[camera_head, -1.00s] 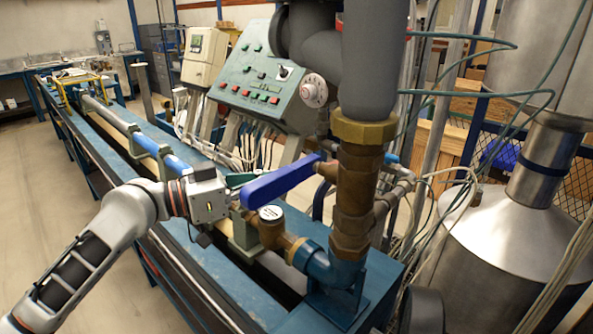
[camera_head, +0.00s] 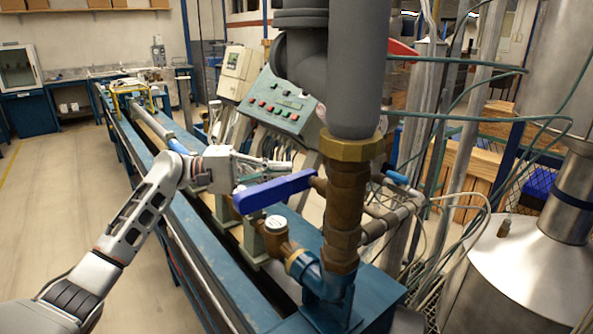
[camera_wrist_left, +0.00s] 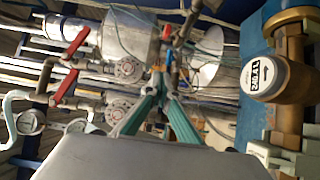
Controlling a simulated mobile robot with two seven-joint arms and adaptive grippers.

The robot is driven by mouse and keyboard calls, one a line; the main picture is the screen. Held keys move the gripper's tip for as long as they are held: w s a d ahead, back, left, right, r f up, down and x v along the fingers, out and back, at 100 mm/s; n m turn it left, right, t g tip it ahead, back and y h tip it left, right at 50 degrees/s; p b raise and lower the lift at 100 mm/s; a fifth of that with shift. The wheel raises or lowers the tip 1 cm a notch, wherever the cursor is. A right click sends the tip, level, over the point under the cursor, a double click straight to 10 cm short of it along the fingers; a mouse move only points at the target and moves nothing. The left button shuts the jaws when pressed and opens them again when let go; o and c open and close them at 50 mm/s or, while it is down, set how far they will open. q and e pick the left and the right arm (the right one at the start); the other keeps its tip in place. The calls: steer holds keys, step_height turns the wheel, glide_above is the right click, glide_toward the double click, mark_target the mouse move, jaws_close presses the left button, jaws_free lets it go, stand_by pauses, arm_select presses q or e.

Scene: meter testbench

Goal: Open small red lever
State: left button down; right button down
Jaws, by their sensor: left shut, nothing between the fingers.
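My left gripper (camera_head: 288,168) is shut and empty. In the head view it points right, just above and behind the blue lever (camera_head: 275,191). In the left wrist view its teal fingers (camera_wrist_left: 158,78) meet at the tips. Two red levers, an upper one (camera_wrist_left: 77,41) and a lower one (camera_wrist_left: 64,87), show on pipework left of the fingers, apart from them. A small red part (camera_wrist_left: 167,31) shows above the fingertips. I cannot tell which of these is the small red lever. In the head view a red piece (camera_head: 402,47) shows partly behind the grey pipe. My right gripper is out of view.
The thick grey pipe with brass fittings (camera_head: 346,205) stands right of the gripper. A green control panel (camera_head: 280,100) is behind. A round meter (camera_wrist_left: 264,76) shows in the wrist view. Cables and a steel tank (camera_head: 520,270) are at the right. The left floor is clear.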

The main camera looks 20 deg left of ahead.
arm_select(q)
steer(key=d+p, duration=0.2)
steer(key=d, duration=0.7)
steer(key=shift+s+d+p, duration=0.35)
steer(key=shift+d, duration=0.05)
steer(key=shift+w, duration=0.15)
